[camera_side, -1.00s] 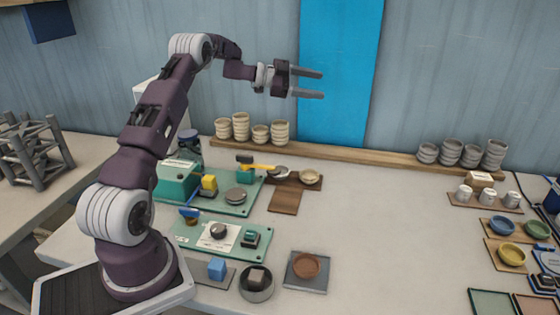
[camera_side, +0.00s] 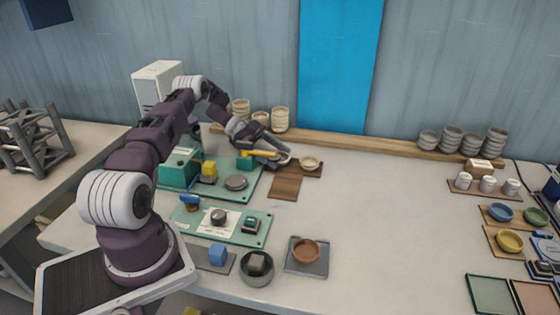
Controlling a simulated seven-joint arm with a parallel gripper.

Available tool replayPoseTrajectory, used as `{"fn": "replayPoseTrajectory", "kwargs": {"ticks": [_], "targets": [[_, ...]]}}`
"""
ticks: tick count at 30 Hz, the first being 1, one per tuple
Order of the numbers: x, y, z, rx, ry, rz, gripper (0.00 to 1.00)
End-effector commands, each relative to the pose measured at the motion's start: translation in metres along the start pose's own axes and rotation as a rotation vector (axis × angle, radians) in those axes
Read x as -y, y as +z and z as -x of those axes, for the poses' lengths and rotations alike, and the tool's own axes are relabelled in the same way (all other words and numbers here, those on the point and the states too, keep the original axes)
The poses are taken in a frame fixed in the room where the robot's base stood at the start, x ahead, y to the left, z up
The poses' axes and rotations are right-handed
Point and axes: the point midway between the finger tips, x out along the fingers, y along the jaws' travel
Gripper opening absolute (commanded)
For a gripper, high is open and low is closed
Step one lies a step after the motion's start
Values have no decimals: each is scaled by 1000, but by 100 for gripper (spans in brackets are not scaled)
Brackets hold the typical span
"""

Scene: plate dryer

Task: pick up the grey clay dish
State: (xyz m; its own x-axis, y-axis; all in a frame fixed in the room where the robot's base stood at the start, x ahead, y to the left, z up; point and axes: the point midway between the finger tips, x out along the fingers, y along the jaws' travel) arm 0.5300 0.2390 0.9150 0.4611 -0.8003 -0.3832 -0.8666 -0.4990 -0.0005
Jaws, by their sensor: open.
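A small grey dish lies at the left part of a brown wooden board (camera_side: 286,187), beside a yellow-handled tool (camera_side: 258,153); my gripper now mostly covers it, and only a pale edge shows. My gripper (camera_side: 283,160) is low over that spot, its fingers pointing down and to the right. Its jaws are open; whether they straddle or touch the dish cannot be made out. A cream dish (camera_side: 310,162) sits on the board just right of the fingers. A flat grey round piece (camera_side: 236,182) lies on the green board to the left.
Green boards (camera_side: 240,231) with fixtures stand left. A grey bowl with a dark block (camera_side: 257,279) and a brown dish on a grey tile (camera_side: 305,252) are in front. Stacked cups (camera_side: 280,120) line the back shelf. The table's middle right is clear (camera_side: 390,220).

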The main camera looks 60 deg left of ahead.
Motion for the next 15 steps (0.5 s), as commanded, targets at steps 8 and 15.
{"fn": "replayPoseTrajectory", "kwargs": {"ticks": [8, 15], "targets": [[0, 0, 0, 0, 0, 0, 22], [0, 0, 0, 0, -1, -1, 13]]}}
